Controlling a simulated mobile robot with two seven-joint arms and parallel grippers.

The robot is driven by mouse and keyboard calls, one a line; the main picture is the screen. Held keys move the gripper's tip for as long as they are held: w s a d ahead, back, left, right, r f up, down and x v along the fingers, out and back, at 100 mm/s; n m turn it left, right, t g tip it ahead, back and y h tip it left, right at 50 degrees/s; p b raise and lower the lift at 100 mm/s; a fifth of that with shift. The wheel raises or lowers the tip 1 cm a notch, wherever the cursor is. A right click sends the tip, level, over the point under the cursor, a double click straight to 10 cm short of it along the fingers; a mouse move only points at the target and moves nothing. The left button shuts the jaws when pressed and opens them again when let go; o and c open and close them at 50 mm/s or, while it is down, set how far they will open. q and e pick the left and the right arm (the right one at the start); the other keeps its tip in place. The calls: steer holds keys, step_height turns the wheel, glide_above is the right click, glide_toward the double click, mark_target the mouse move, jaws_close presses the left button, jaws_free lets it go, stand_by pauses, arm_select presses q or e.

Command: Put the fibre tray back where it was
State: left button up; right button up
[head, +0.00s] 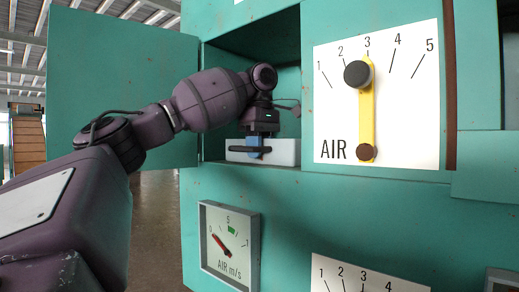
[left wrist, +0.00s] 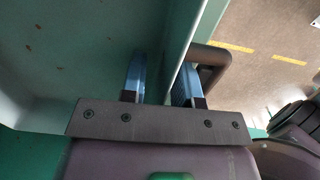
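The fibre tray (head: 285,152) is a white, low box with a dark bar handle on its front. In the head view it sits at the bottom of an open compartment, level with the opening. My left gripper (head: 256,143) reaches down onto its front wall. In the left wrist view the blue fingers of my gripper (left wrist: 160,85) straddle the tray's front wall (left wrist: 188,40), one inside and one between wall and handle (left wrist: 214,58). My right gripper is not in view.
The compartment door (head: 115,85) stands open to the left. Right of the opening is an AIR scale plate (head: 400,110) with a yellow lever (head: 367,110) near 3. Below is an air-speed gauge (head: 229,242). The floor (head: 158,225) left of the machine is clear.

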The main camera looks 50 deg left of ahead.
arm_select(q)
step_height(320, 180, up, 8)
steer(key=shift+f, duration=0.2)
stand_by(0.9)
stand_by(0.8)
